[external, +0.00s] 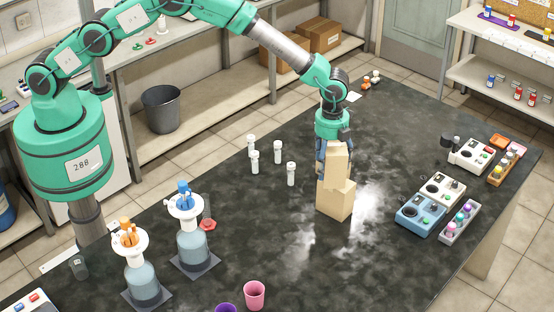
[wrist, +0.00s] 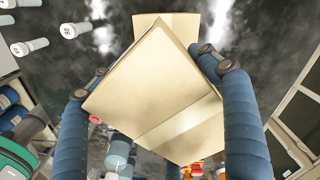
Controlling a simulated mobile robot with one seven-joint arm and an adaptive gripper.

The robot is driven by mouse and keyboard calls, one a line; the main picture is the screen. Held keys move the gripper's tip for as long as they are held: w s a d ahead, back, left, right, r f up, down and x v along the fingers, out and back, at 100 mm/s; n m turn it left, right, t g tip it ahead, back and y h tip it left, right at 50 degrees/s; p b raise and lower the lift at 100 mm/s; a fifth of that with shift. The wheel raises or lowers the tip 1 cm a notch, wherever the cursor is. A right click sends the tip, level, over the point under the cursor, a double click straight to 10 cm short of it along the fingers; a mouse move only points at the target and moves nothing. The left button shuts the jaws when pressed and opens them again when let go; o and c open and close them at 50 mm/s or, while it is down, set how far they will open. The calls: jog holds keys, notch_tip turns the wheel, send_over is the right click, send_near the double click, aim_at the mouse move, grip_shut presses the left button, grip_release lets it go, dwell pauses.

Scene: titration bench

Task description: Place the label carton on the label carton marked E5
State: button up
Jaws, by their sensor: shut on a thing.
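My gripper (external: 336,155) is shut on a tan label carton (external: 338,168), with one blue finger on each side of it. The held carton fills the middle of the wrist view (wrist: 155,90), turned cornerwise, with a paler tape band across it. A second tan carton (external: 337,202) stands on the dark bench directly below it. Part of that lower carton shows behind the held one in the wrist view (wrist: 183,22). The two cartons overlap in the external view; I cannot tell whether they touch. No E5 marking is readable.
Several white vials (external: 278,151) stand left of the cartons. Two flasks with blue (external: 193,248) and orange (external: 142,284) tops and a pink cup (external: 254,294) are nearer the front. Titration devices (external: 420,211) line the right edge. Bench around the lower carton is clear.

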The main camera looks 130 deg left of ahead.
aim_at(330, 144)
dwell(0.3)
jog(key=shift+f+p, duration=0.45)
jog(key=shift+f, duration=1.25)
jog(key=shift+f, duration=0.15)
jog(key=o, duration=1.3)
jog(key=shift+r+b, duration=1.05)
jog(key=shift+r, duration=5.1)
